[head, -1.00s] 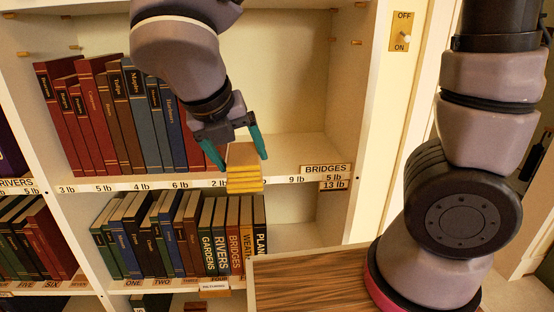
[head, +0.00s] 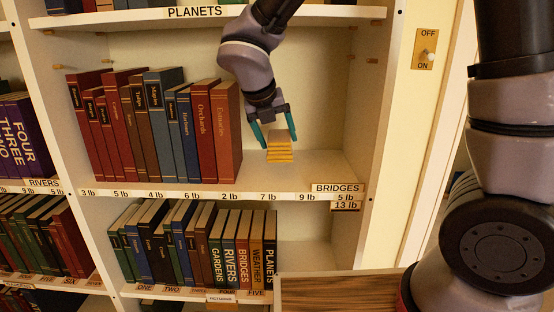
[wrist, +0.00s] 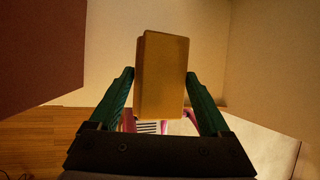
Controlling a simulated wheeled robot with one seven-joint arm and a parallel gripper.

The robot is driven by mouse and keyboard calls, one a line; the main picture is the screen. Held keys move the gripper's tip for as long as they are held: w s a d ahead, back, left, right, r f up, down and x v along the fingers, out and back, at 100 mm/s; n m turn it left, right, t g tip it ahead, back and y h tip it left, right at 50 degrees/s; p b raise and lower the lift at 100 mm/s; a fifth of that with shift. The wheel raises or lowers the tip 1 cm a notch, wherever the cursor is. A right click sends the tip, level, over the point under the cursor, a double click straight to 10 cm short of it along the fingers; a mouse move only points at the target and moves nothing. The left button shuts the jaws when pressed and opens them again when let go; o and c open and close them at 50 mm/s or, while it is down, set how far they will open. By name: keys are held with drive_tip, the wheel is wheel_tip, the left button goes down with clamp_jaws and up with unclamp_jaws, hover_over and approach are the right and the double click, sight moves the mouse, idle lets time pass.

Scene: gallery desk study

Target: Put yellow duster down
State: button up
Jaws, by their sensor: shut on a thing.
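The yellow duster (head: 280,148) is a small block with a tan top and layered yellow edges. My gripper (head: 276,136) is shut on it, with one green finger on each side. The duster is in the open right part of the middle shelf (head: 315,172), to the right of the red books. I cannot tell whether it touches the shelf board. In the wrist view the duster (wrist: 162,75) stands between the green fingers and shows a plain tan face.
The red Estuaries book (head: 226,130) ends the row of books to the left of my gripper. Bare shelf lies right of the duster, up to the side wall. A label strip runs along the shelf's front edge. A wooden desk top (head: 340,293) is below.

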sight(274, 135)
drive_tip(key=shift+w, duration=1)
wheel_tip(274, 135, down, 2)
drive_tip(key=shift+f, duration=0.2)
wheel_tip(274, 135, down, 4)
drive_tip(key=shift+r, duration=0.1)
drive_tip(key=shift+w+f, duration=0.15)
drive_tip(key=shift+f, duration=0.25)
drive_tip(key=shift+f, duration=0.1)
drive_tip(key=o, duration=1)
